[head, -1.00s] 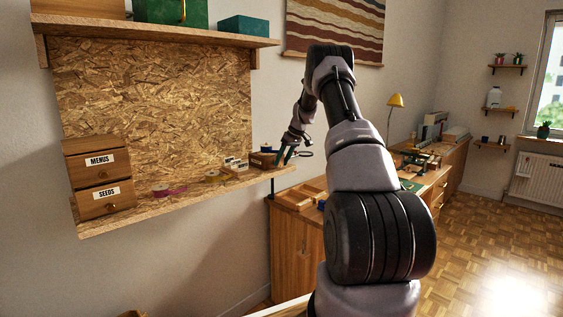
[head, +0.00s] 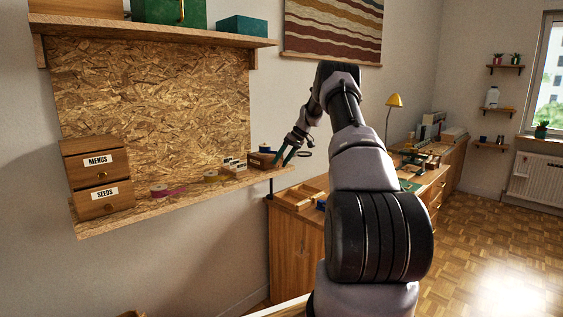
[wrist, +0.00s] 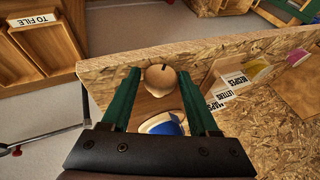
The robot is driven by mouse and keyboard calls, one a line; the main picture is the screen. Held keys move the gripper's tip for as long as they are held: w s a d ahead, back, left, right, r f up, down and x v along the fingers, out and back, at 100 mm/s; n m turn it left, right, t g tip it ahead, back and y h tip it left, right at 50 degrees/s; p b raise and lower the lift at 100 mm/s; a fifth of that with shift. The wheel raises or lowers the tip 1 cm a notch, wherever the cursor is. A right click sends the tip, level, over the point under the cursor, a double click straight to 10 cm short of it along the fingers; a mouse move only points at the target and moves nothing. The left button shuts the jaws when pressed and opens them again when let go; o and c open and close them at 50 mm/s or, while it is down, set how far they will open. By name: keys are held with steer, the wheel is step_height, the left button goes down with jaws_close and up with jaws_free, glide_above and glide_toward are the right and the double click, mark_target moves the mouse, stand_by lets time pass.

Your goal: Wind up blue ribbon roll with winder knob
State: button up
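My gripper (wrist: 160,73) has two green fingers set apart in the wrist view. A round wooden knob (wrist: 161,82) lies between them, with a small gap visible on each side. The blue ribbon roll (wrist: 165,126), blue with a pale part, is just below the knob in that view, partly hidden by the gripper body. In the head view, my gripper (head: 285,158) is at the right end of the shelf, beside a small wooden box (head: 261,161). The blue roll (head: 265,148) shows on top of the box. The knob cannot be made out there.
The wall shelf (head: 150,207) carries pink ribbon (head: 168,191), yellow ribbon (head: 213,177), labelled card blocks (head: 234,166) and a two-drawer cabinet (head: 98,175). In the wrist view, the labelled blocks (wrist: 228,88) sit close to the right finger. A workbench (head: 297,245) stands below to the right.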

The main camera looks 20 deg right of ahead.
steer(key=shift+o, duration=0.6)
steer(key=v, duration=1.1)
steer(key=shift+f, duration=0.1)
